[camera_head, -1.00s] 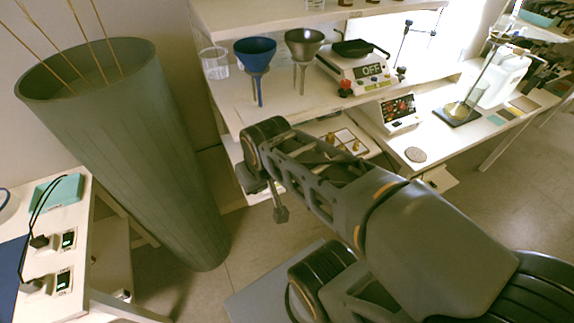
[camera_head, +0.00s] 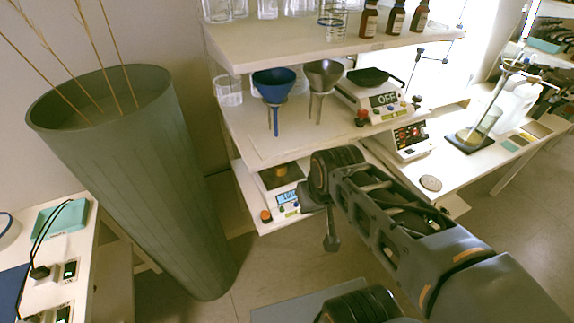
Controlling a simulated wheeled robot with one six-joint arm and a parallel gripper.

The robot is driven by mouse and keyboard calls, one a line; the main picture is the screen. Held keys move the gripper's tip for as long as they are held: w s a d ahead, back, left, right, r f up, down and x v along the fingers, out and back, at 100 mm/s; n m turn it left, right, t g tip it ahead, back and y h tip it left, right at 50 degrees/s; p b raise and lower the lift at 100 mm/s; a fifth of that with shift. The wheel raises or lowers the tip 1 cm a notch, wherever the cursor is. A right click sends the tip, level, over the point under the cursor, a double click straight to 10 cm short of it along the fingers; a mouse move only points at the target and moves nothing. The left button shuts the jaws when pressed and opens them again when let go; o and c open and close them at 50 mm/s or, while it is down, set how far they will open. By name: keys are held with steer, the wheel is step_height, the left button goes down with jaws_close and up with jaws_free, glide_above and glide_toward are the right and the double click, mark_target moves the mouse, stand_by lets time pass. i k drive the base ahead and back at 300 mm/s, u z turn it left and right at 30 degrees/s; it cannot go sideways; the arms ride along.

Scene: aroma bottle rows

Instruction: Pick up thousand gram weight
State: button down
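A digital scale (camera_head: 288,204) with a lit display stands on the lower shelf, left of my arm's wrist. A small golden-yellow object (camera_head: 287,170) sits on its dark plate; it may be a brass weight, but its marking is too small to read. The display seems to show digits starting with 1. My gripper (camera_head: 332,243) hangs below the wrist, in front of and right of the scale, apart from the yellow object. Its fingers are too small and dark to tell open from shut. My arm covers the shelf right of the scale.
Brown bottles (camera_head: 396,18) and glassware line the top shelf. A tall green planter (camera_head: 135,180) stands left.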

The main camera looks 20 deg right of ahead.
mark_target(281, 170)
steer(key=z, duration=0.05)
steer(key=k, duration=1.05)
steer(key=u, duration=1.15)
steer(key=i, duration=1.65)
steer(key=z, duration=0.65)
